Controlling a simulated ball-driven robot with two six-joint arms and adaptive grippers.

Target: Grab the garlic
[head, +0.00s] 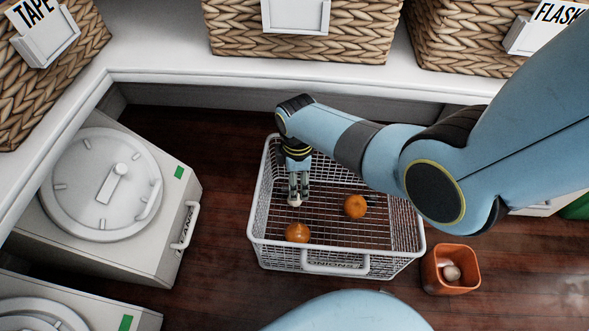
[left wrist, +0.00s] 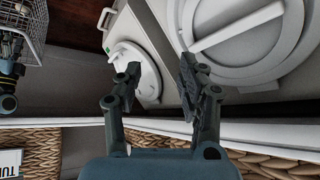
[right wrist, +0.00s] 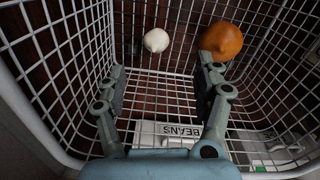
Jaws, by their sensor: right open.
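A small white garlic bulb (head: 294,201) lies in the white wire basket (head: 392,262). My right gripper (head: 299,188) reaches down into the basket, right over the garlic in the head view. In the right wrist view the garlic (right wrist: 156,40) shows beyond the open, empty fingertips (right wrist: 160,72), roughly centred between them, with a gap on both sides. My left gripper (left wrist: 158,78) is open and empty; it shows only in its own wrist view, above white round-lidded boxes.
Two orange onions (head: 355,206) (head: 297,232) lie in the basket; one (right wrist: 222,40) is close to the right finger in the right wrist view. An orange pot (head: 464,285) with pale round items stands right of the basket. Wicker baskets (head: 300,45) line the shelf behind; a lidded white box (head: 110,250) stands left.

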